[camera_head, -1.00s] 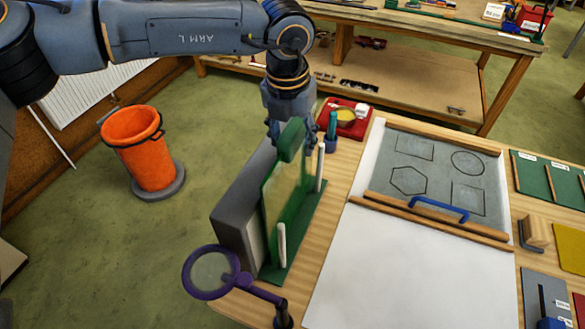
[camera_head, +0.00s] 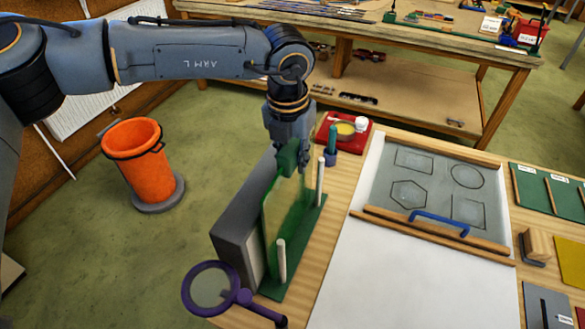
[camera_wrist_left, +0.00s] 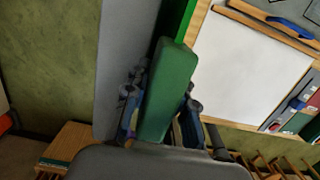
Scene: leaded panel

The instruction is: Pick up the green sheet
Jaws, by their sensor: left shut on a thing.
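The green sheet (camera_head: 287,210) is a translucent green pane. It stands upright in a green rack (camera_head: 306,245) with white posts, beside a grey box-like block. A solid green grip block (camera_head: 287,158) sits on the sheet's top edge. My left gripper (camera_head: 289,146) comes down from above and is shut on this grip block. In the left wrist view, the block (camera_wrist_left: 168,92) lies between the two fingers of my left gripper (camera_wrist_left: 160,112). The sheet's lower edge is hidden in the rack. My right gripper is not in view.
A purple magnifier (camera_head: 212,288) stands in front of the rack. A red tray (camera_head: 361,142) with a bowl is behind it. A board with outlined shapes (camera_head: 428,178) and a white sheet (camera_head: 415,272) lie to the right. An orange bin (camera_head: 140,160) stands on the floor at left.

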